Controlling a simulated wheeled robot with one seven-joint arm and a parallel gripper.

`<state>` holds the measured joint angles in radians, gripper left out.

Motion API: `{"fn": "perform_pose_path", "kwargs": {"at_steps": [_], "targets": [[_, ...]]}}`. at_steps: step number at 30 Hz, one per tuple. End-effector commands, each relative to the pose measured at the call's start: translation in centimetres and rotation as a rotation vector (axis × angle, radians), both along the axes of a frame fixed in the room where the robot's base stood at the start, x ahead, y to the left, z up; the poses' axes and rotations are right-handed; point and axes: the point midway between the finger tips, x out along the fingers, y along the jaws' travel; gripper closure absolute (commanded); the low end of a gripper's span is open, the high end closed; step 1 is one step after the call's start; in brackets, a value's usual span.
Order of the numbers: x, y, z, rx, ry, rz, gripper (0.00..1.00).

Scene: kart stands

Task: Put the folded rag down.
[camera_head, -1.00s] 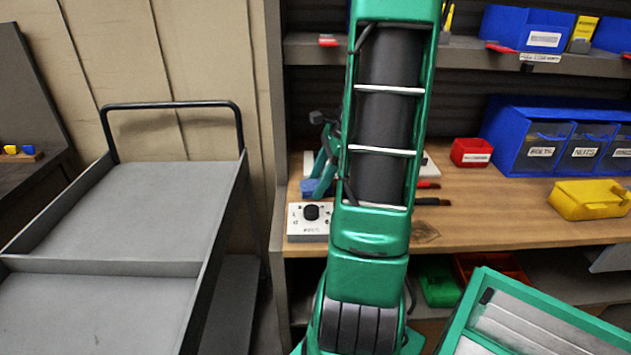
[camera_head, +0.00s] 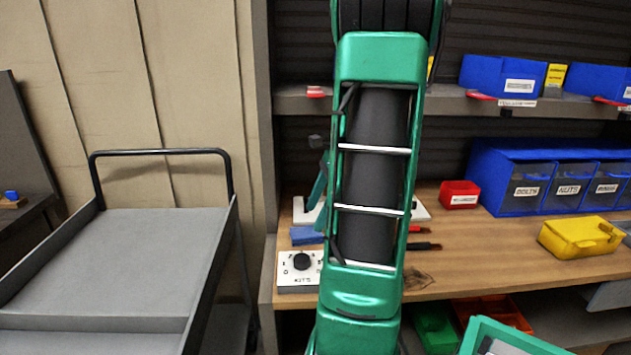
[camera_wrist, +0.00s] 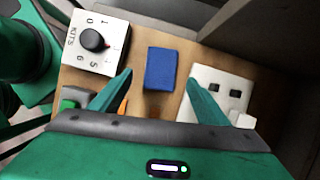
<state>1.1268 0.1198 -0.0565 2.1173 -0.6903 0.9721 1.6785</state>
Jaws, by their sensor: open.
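The folded rag is a small blue block (camera_wrist: 161,68) lying flat on the wooden bench top in the wrist view. In the head view its blue edge (camera_head: 307,235) shows left of my arm, behind the dial box. My gripper (camera_wrist: 160,79) is open and empty, one green finger on each side of the rag with bare wood between. In the head view a green finger (camera_head: 317,190) shows above the rag, apart from it; my arm hides the rest of the gripper.
A white dial box (camera_wrist: 95,43) stands left of the rag, and a white plate with dark square openings (camera_wrist: 222,88) lies right of it. A grey cart (camera_head: 130,255) stands left of the bench. A red bin (camera_head: 459,194) and yellow bin (camera_head: 580,237) are farther right.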

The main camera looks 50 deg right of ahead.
Motion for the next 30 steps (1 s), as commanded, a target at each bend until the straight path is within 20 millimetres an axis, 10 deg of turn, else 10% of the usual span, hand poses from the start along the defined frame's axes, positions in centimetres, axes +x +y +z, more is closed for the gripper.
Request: {"fn": "perform_pose_path", "kwargs": {"at_steps": [12,30], "targets": [[-0.2,-0.5,7.8,-0.006,-0.004,0.002,0.31],[-0.2,-0.4,9.3,-0.004,-0.003,0.002,0.31]]}}
